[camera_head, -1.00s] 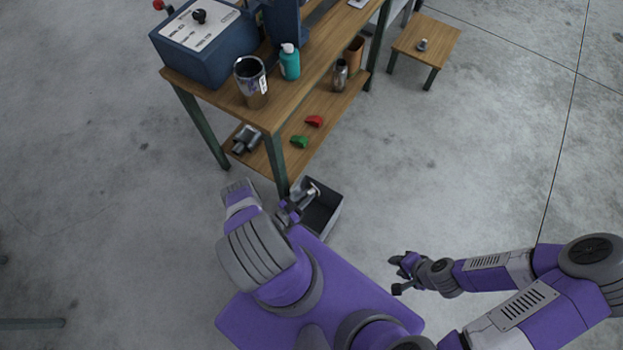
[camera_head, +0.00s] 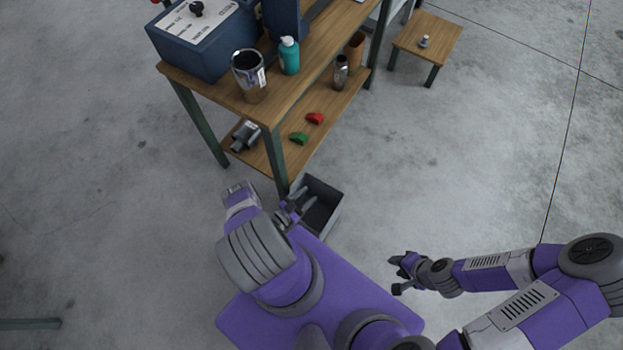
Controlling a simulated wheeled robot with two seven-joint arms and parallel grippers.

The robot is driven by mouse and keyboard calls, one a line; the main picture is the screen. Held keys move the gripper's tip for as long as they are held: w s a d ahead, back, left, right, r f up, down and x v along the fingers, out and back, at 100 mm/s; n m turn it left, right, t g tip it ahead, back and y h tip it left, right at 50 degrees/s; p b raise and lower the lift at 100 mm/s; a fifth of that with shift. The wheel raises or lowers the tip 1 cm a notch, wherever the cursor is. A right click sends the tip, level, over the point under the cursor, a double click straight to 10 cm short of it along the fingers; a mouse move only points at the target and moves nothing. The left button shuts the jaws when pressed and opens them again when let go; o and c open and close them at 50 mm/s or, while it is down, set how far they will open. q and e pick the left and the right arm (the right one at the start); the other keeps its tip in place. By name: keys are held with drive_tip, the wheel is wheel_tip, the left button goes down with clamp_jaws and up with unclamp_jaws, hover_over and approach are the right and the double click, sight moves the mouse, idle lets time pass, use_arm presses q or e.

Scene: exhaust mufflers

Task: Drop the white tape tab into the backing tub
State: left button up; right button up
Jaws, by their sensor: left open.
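The backing tub (camera_head: 332,216) is a dark open box on the floor by the near leg of the workbench. My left gripper (camera_head: 303,200) is open over the tub's left side, with its fingers apart and nothing visible between them. The white tape tab cannot be made out now; the tub's dark inside is partly hidden by my gripper. My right gripper (camera_head: 399,274) is open and empty, away from the tub on the right.
The wooden workbench (camera_head: 222,92) carries a metal cup (camera_head: 246,78) with a white label and a teal bottle (camera_head: 289,58). Its lower shelf holds a red piece (camera_head: 314,118) and a green piece (camera_head: 298,138).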

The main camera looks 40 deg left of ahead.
use_arm(q)
drive_tip(key=s+a, duration=0.1)
drive_tip(key=s, duration=0.6)
drive_tip(key=shift+s+p, duration=0.25)
drive_tip(key=shift+p, duration=0.05)
drive_tip(key=shift+a, duration=0.1)
